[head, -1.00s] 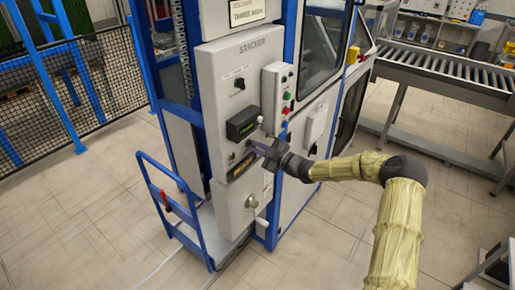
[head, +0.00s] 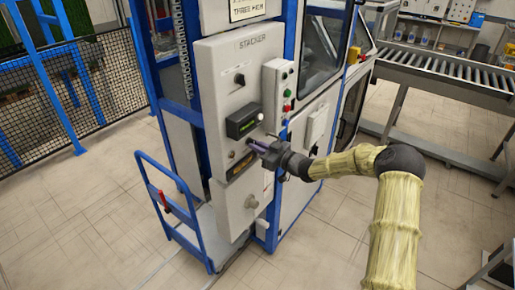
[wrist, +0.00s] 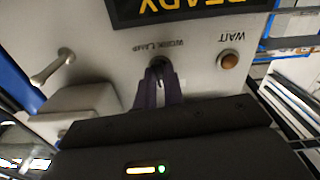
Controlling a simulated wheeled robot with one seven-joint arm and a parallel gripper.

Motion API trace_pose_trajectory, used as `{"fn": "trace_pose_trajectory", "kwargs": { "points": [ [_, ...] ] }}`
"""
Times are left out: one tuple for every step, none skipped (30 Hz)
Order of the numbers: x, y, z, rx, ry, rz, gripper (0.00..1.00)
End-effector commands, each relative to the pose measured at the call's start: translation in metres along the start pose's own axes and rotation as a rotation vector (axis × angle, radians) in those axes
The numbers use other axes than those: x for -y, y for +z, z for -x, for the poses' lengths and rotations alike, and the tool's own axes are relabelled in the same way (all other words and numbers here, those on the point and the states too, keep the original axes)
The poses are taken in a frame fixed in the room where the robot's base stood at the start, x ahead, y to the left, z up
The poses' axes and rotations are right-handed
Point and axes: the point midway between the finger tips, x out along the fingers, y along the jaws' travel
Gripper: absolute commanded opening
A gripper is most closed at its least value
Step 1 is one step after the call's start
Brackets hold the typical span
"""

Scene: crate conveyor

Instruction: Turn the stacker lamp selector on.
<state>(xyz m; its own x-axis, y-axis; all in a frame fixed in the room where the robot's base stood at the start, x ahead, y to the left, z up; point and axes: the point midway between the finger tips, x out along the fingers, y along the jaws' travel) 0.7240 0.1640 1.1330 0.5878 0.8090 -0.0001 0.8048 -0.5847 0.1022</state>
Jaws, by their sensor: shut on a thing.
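The grey stacker panel (head: 222,100) stands upright on the blue-framed machine. In the wrist view, which shows the panel upside down, a small dark selector (wrist: 157,64) sits by the label WORK LAMP. My gripper (wrist: 161,84) is shut on this selector, its two purple fingers around it. The fingers hide most of the selector, so its setting cannot be read. In the head view, my gripper (head: 254,146) is at the panel's lower right, just below the dark display box (head: 244,122), and covers the selector.
A READY display (wrist: 190,8) and an orange WAIT lamp (wrist: 229,60) are close to the selector. Another dark knob (head: 239,79) is higher on the panel. A button box (head: 278,88) juts out beside it. A blue trolley (head: 168,200) stands at lower left.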

Motion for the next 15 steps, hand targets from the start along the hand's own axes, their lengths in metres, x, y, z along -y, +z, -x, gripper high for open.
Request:
{"fn": "trace_pose_trajectory", "kwargs": {
  "points": [
    [0.0006,-0.0002,-0.0004,0.0,-0.001,-0.044,0.0],
    [0.0006,-0.0002,-0.0004,0.0,-0.001,-0.072,0.0],
    [0.0006,-0.0002,-0.0004,0.001,-0.001,-0.11,0.0],
    [0.0007,-0.0004,-0.0004,0.001,-0.001,-0.139,0.0],
    [0.0007,-0.0007,-0.0005,0.0,-0.001,-0.167,0.0],
    [0.0007,-0.001,-0.0004,0.0,-0.001,-0.206,0.0],
    [0.0007,-0.0012,-0.0004,0.0,-0.001,-0.234,0.0],
    [0.0006,-0.0012,-0.0002,0.0,-0.001,-0.262,0.0],
    [0.0005,-0.0012,-0.0001,0.0,-0.001,-0.3,0.0],
    [0.0005,-0.0011,-0.0001,0.001,-0.001,-0.329,0.0],
    [0.0005,-0.0012,-0.0001,0.001,0.0,-0.357,0.0],
    [0.0006,-0.0013,-0.0002,0.001,0.0,-0.395,0.0],
    [0.0007,-0.0014,-0.0002,0.001,-0.001,-0.423,0.0],
    [0.0007,-0.0016,-0.0003,0.001,-0.001,-0.451,0.0],
    [0.0008,-0.0016,-0.0004,0.001,-0.001,-0.487,0.0]
  ]
}}
